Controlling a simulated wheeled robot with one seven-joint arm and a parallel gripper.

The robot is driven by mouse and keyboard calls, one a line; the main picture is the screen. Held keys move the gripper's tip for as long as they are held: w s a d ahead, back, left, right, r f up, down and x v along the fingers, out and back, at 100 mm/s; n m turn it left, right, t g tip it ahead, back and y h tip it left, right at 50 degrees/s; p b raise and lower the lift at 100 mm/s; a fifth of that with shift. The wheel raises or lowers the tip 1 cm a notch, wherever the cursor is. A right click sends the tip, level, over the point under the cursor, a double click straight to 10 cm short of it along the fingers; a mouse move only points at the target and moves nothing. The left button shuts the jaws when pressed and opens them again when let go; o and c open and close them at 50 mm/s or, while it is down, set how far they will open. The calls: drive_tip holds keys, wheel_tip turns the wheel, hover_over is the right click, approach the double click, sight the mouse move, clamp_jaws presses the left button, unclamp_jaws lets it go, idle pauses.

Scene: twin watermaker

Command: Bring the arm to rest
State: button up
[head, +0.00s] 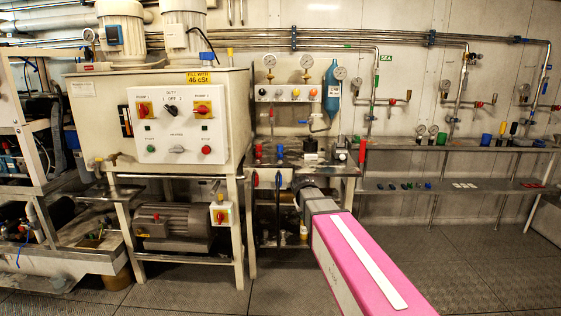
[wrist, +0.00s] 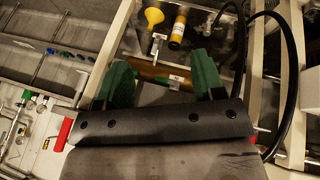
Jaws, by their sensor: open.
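My arm, with a pink cover and a grey end, reaches forward from the lower right in the head view, toward the small bench below the gauge panel. The fingers are hard to make out in that view. In the wrist view my gripper (wrist: 163,82) shows two green fingers standing well apart. Nothing is held between them. Behind the gap are a brownish cylinder and a small pale fitting that I cannot identify.
A yellow funnel (wrist: 153,17) and a yellow bottle (wrist: 178,30) lie beyond the fingers, and a black hose (wrist: 290,75) curves at right. The control box (head: 175,125) stands left; a steel shelf (head: 460,147) runs right. The floor (head: 460,250) at right is clear.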

drive_tip(key=s+d+f+m+g+y, duration=0.1)
drive_tip(key=s+d+f+g, duration=0.1)
drive_tip(key=s+f, duration=0.5)
drive_tip(key=s+d+f+m+g+y, duration=0.1)
drive_tip(key=s+d+f, duration=0.3)
drive_tip(key=s, duration=1.1)
wheel_tip(320, 180, down, 3)
drive_tip(key=shift+d+r+g+y, duration=0.15)
drive_tip(key=shift+d+g+y, duration=0.3)
drive_tip(key=shift+g, duration=0.45)
